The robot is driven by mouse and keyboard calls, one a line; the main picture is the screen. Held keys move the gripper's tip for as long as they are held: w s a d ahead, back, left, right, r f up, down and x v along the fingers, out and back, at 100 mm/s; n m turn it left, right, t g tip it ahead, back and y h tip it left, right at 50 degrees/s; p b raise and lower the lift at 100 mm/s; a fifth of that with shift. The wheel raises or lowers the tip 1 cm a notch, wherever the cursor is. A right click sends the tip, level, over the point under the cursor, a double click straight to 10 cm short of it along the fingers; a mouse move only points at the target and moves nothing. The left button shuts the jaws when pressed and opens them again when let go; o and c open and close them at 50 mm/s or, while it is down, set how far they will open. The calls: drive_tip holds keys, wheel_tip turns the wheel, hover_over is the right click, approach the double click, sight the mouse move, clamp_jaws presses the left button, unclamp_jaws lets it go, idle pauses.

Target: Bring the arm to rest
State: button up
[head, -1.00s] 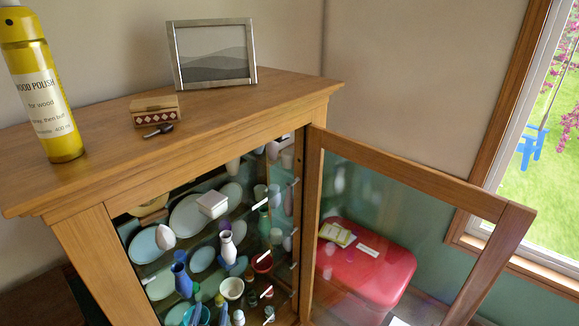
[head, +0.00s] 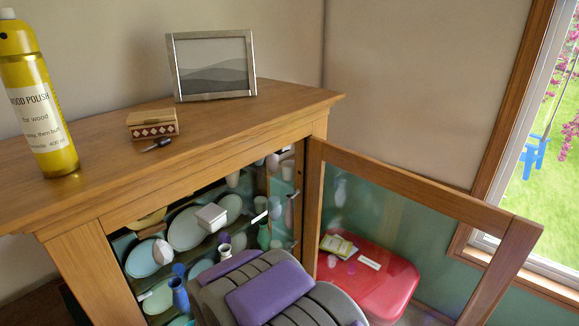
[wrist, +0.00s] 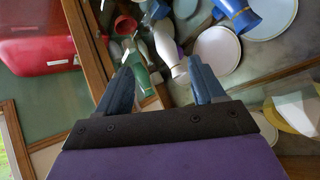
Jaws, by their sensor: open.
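My gripper (wrist: 160,88) shows in the wrist view with its two blue-grey fingers spread apart and nothing held between them. Beyond the fingertips are the cabinet's shelves, with a white vase (wrist: 165,45) and a green bottle (wrist: 137,68) nearest the gap. In the head view my purple and grey arm covers the lower middle, in front of the cabinet (head: 75,260); the fingers are not visible there. The cabinet's glass door (head: 420,185) stands open to the right of my arm.
The shelves hold plates (head: 187,230), a white box (head: 211,217) and blue vases (head: 179,295). A red bin (head: 385,285) stands behind the door glass. On the cabinet top are a wood polish can (head: 38,100), a picture frame (head: 213,65), a small box (head: 152,122) and a key (head: 157,144).

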drive_tip(key=s+d+r+n+g, duration=0.1)
drive_tip(key=s+d+r+g, duration=0.2)
drive_tip(key=s+d+r, duration=0.35)
drive_tip(key=s+d+r+n+g, duration=0.1)
drive_tip(key=s+d+r+g, duration=0.25)
drive_tip(key=s+d, duration=0.45)
drive_tip(key=s+d+r+g+h, duration=0.1)
drive_tip(key=s+d+r+g, duration=0.1)
drive_tip(key=s+d, duration=0.6)
drive_tip(key=s+d+r+g+h, duration=0.1)
drive_tip(key=s+d+r+g, duration=0.1)
drive_tip(key=s+d, duration=0.7)
drive_tip(key=s+r, duration=0.1)
drive_tip(key=s, duration=0.1)
drive_tip(key=shift+s+d+r+m+h, duration=0.2)
drive_tip(key=shift+s+r+m+h, duration=0.1)
drive_tip(key=shift+s+m+h, duration=0.1)
drive_tip(key=shift+c, duration=0.5)
